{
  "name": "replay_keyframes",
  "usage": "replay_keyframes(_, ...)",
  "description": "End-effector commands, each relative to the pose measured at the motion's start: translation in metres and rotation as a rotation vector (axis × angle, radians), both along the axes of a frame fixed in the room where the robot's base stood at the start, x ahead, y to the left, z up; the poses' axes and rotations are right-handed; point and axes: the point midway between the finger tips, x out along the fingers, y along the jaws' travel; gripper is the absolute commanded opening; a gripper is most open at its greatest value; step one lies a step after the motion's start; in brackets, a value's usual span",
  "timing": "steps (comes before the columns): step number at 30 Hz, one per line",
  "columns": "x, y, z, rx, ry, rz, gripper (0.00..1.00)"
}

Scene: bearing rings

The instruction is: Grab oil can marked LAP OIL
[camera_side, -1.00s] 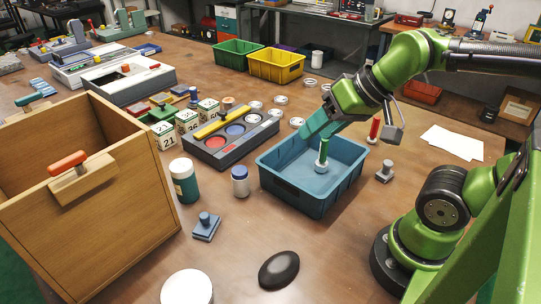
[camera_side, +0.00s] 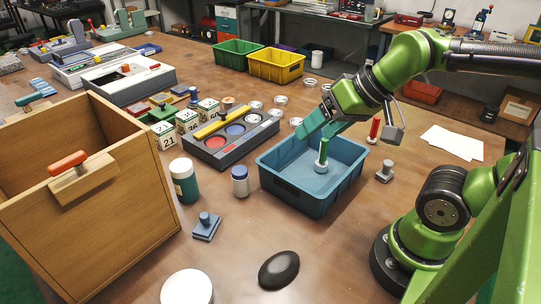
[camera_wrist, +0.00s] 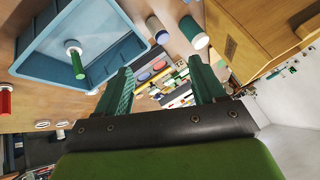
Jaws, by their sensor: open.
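No LAP OIL lettering is readable in either view, so I cannot tell which container is the oil can. A dark green container with a pale top (camera_side: 184,181) stands upright right of the wooden box. My gripper (camera_side: 312,127) is above the back left part of the bin. In the wrist view my gripper (camera_wrist: 162,84) shows its two green fingers spread apart with nothing between them. Both containers are well apart from the fingers.
A green-handled tool (camera_side: 323,153) stands inside the bin. The large wooden box (camera_side: 115,215) fills the left front. A black oval object (camera_side: 279,269) and a blue knobbed block (camera_side: 206,227) lie in front.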

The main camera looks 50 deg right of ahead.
Motion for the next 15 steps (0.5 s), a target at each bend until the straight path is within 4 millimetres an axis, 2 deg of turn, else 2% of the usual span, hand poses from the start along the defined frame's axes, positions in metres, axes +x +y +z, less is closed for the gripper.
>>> replay_keyframes(1,0.000,0.000,0.000,0.000,0.000,0.000,0.77)
replay_keyframes(4,0.000,0.000,0.000,0.000,0.000,0.000,0.92)
replay_keyframes(12,0.001,0.000,0.000,-0.002,-0.001,0.001,0.92)
replay_keyframes(15,0.010,-0.003,-0.005,-0.029,-0.013,0.003,0.92)
